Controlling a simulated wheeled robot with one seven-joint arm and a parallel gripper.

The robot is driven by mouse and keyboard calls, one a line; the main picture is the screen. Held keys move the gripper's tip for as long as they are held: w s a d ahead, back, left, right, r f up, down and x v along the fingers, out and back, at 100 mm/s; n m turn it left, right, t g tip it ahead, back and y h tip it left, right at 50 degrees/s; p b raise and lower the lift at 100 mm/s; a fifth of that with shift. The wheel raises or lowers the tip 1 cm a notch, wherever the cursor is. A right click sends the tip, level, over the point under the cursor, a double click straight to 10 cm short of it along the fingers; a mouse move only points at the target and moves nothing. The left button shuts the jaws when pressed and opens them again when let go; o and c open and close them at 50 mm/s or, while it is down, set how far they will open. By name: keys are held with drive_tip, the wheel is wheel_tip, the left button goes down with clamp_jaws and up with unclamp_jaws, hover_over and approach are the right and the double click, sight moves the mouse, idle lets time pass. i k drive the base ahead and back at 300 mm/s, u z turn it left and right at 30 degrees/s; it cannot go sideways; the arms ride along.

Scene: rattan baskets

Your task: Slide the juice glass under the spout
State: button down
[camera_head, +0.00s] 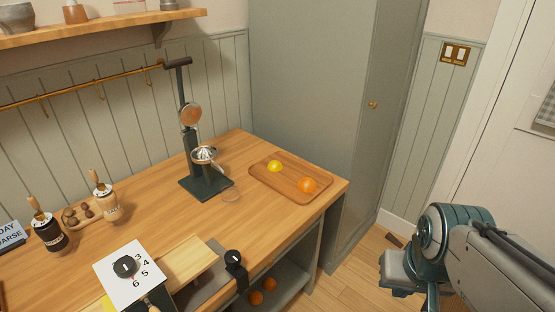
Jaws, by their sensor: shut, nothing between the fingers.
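A dark lever juice press (187,130) stands upright on the wooden counter, on a flat dark base (207,190). A metal juicing cup (204,155) sits partway up its column; I cannot make out the spout clearly. A clear, faint glass (231,193) appears at the right edge of the base, below and to the right of the cup. Its outline is hard to separate from the counter. Part of my arm shows at the lower right, away from the counter. My gripper cannot be made out in this view.
A wooden tray (272,185) with a yellow fruit (274,166) and an orange (308,185) lies right of the press. Left are two handled jars (105,197), a nut holder (82,216) and a numbered dial card (139,278). A tall cabinet (305,90) stands behind.

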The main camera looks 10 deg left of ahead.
sight(229, 186)
drive_tip(key=u, duration=0.05)
drive_tip(key=i, duration=0.6)
drive_tip(key=u, duration=0.9)
drive_tip(key=i, duration=0.4)
drive_tip(key=u, duration=0.4)
